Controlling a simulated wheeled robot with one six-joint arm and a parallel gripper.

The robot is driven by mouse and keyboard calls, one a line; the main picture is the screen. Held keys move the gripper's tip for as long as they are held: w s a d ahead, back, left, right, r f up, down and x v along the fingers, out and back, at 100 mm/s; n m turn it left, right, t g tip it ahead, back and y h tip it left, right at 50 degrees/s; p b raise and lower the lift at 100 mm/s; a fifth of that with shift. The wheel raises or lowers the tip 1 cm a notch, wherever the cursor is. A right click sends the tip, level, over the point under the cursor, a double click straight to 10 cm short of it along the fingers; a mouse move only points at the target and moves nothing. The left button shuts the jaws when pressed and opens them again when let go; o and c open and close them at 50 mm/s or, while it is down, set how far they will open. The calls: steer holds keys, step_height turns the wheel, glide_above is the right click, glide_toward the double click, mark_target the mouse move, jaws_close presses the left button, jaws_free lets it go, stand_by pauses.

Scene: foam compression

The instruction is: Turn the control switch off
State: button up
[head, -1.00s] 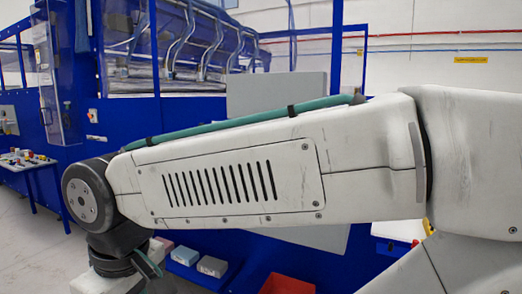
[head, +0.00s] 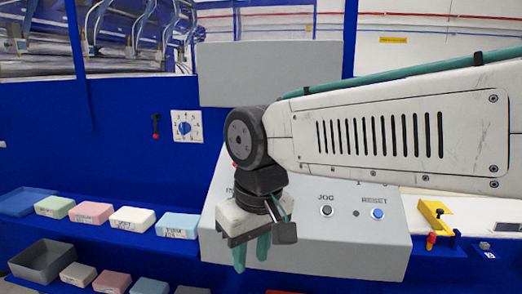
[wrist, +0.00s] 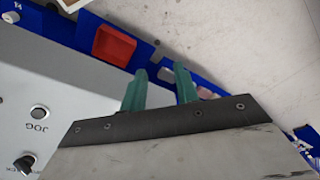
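The grey control panel (head: 300,250) slopes on the blue bench. My gripper (head: 252,253) hangs in front of the panel's left part. Its two teal fingers (wrist: 162,75) are apart with nothing between them.
A blue dial on a white plate (head: 185,127) and a small red-and-black handle (head: 155,126) are on the blue wall. Several foam blocks, including a light blue one (head: 178,225), and a grey bin (head: 43,262) lie left. A yellow fixture (head: 437,215) stands right.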

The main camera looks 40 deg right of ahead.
steer(key=w+d+r+m+t, duration=0.1)
steer(key=w+d+r+m, duration=0.5)
steer(key=w+d+m, duration=0.4)
steer(key=w+d+r+m+t, duration=0.1)
steer(key=w+d+r+m, duration=0.6)
steer(key=w, duration=0.6)
steer(key=shift+n, duration=0.4)
steer(key=x, duration=0.6)
steer(key=shift+d+f, duration=0.15)
steer(key=shift+d, duration=0.2)
steer(key=shift+w+f, duration=0.1)
steer(key=shift+f, duration=0.25)
steer(key=c, duration=0.7)
